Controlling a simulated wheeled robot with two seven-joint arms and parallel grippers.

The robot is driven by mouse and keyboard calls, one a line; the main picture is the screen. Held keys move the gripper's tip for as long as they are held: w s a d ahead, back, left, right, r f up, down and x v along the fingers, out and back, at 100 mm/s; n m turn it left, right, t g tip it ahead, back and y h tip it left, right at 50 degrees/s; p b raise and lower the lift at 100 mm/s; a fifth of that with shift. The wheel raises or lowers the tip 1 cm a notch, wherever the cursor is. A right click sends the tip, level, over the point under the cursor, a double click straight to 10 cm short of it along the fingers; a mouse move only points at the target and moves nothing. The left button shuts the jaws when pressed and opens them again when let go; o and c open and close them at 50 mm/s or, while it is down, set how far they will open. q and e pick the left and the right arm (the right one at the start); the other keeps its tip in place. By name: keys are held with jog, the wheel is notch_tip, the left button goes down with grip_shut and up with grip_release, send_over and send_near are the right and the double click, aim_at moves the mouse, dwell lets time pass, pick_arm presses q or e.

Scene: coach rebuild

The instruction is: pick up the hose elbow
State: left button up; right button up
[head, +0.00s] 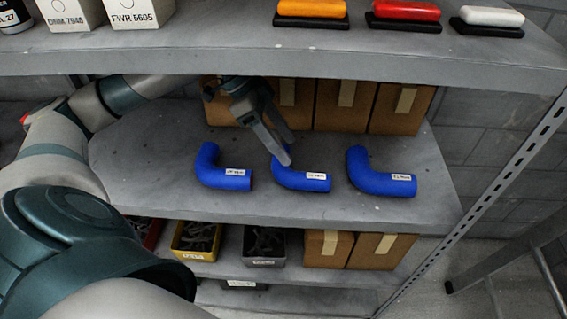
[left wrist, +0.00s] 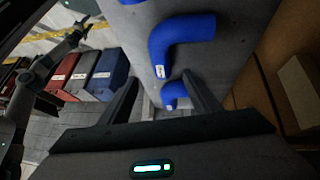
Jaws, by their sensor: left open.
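Three blue hose elbows with white labels lie in a row on the middle shelf: a left one (head: 212,172), a middle one (head: 290,178) and a right one (head: 372,178). My left gripper (head: 288,152) is open, its fingers reaching down over the middle elbow and hiding part of it. I cannot tell whether they touch it. In the left wrist view, one elbow (left wrist: 180,38) lies beyond the open fingers (left wrist: 160,76). Another elbow (left wrist: 172,93) shows partly between them. My right arm seems to show small at the left there; its jaws are too small to read.
Cardboard boxes (head: 343,105) stand behind the elbows. The upper shelf (head: 300,55) overhangs from above. A slotted post (head: 490,190) bounds the right side. Bins (head: 197,240) and boxes (head: 327,248) fill the lower shelf. The middle shelf's (head: 290,212) front strip is clear.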

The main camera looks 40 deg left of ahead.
aim_at(299, 174)
pick_arm(q)
jog(key=shift+s+a+r, duration=0.25)
jog(key=shift+s+a, duration=0.05)
jog(key=shift+a, duration=0.4)
jog(key=shift+s+d+f+y, duration=0.1)
jog(key=shift+s+f+y, duration=0.1)
jog(key=shift+y, duration=0.1)
jog(key=p+x, duration=0.1)
jog(key=x, duration=0.3)
jog(key=shift+w+d+f+p, duration=0.1)
jog(key=shift+d+f+p, duration=0.1)
jog(key=shift+p, duration=0.2)
jog(key=shift+w+d+f, duration=0.1)
jog(key=shift+d+f, duration=0.15)
jog(key=shift+f, duration=0.3)
pick_arm(e)
jog(key=shift+s+r, duration=0.6)
jog(key=shift+r, duration=0.15)
